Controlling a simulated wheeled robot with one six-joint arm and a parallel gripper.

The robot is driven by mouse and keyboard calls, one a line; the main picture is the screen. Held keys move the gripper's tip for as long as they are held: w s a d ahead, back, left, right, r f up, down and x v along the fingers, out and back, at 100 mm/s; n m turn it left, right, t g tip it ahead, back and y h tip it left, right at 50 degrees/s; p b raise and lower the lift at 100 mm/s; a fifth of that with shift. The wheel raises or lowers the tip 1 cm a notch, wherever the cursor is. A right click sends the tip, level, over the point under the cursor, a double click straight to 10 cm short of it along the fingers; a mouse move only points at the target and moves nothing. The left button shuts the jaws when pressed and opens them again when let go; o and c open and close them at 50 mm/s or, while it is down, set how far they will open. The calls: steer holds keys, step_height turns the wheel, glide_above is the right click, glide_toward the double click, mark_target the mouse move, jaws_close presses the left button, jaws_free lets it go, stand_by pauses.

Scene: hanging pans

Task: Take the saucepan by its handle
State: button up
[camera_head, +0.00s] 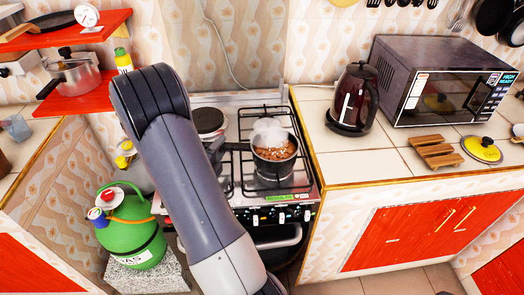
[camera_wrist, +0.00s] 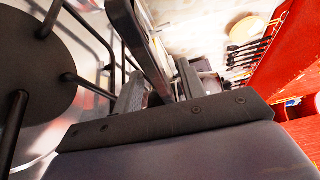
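The saucepan (camera_head: 275,153) sits upright on a burner of the gas stove, with brown food inside and steam above it. Its dark handle (camera_head: 238,146) points left toward my gripper. In the wrist view a long dark bar, which looks like the handle (camera_wrist: 148,45), runs from the top down between my two fingers. My gripper (camera_wrist: 160,88) has one finger on each side of it. I cannot tell whether both fingers touch it. In the head view my arm hides most of the gripper, and the handle's far end is hard to make out.
The stove's wire grate (camera_head: 262,115) surrounds the saucepan. A round dark hotplate (camera_head: 208,121) lies behind the handle. A kettle (camera_head: 354,98) and a microwave (camera_head: 445,82) stand on the right counter. A green gas bottle (camera_head: 132,232) stands at the lower left.

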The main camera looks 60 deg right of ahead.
mark_target(225, 143)
steer(key=shift+w+d+f+p, duration=0.1)
steer(key=shift+w+d+p, duration=0.05)
steer(key=shift+d, duration=0.85)
steer(key=shift+w+d+f+p, duration=0.1)
steer(key=shift+w+d+p, duration=0.05)
steer(key=shift+d, duration=0.8)
steer(key=shift+c, duration=0.3)
jaws_close()
